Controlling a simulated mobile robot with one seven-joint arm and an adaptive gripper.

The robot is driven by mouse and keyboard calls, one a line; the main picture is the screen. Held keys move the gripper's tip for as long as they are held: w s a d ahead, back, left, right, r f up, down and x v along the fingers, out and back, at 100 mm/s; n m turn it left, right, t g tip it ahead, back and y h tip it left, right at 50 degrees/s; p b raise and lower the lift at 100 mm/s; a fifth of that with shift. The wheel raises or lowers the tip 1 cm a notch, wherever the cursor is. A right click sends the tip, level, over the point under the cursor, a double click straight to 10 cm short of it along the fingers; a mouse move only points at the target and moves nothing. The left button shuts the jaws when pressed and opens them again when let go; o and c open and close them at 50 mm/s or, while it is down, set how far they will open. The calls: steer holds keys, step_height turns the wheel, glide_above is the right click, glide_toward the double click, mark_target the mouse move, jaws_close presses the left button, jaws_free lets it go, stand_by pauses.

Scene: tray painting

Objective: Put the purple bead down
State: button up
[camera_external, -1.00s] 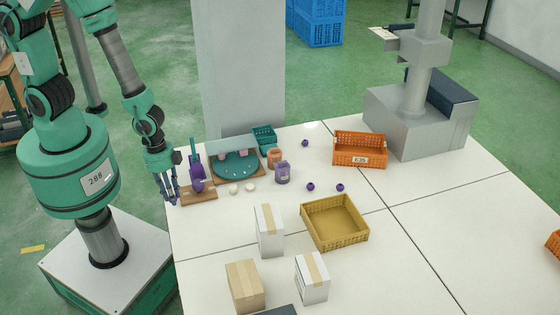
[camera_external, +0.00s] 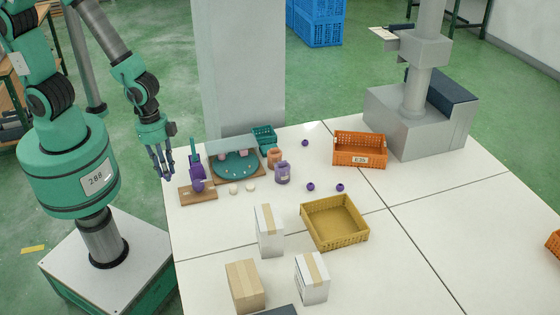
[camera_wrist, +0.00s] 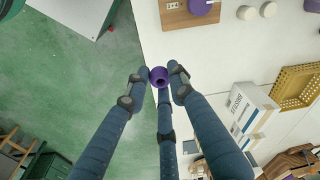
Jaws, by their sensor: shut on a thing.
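My gripper (camera_wrist: 160,72) is shut on a purple bead (camera_wrist: 158,77), which has a dark hole and sits between the fingertips in the wrist view. In the external view my gripper (camera_external: 163,170) hangs just off the table's left edge, and the held bead cannot be made out there. Other purple beads lie apart on the white table: one at the back (camera_external: 305,143), one in the middle (camera_external: 311,186) and one to its right (camera_external: 340,187).
A wooden board with a purple device (camera_external: 197,180) stands right of my gripper. Behind it are a teal round tray (camera_external: 236,167) and jars (camera_external: 282,173). Two cream beads (camera_external: 242,188) lie in front. A yellow crate (camera_external: 335,222), an orange crate (camera_external: 359,150) and boxes (camera_external: 268,230) stand farther right.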

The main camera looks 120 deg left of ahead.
steer(key=shift+w, duration=1.4)
steer(key=n+p, duration=0.2)
steer(key=p, duration=0.2)
glide_above(331, 221)
step_height(331, 221, down, 4)
steer(key=shift+s+f, duration=0.25)
steer(key=shift+f, duration=0.3)
steer(key=shift+f+b, duration=0.4)
steer(key=shift+f, duration=2.7)
steer(key=shift+f, duration=0.1)
steer(key=shift+f, duration=1.8)
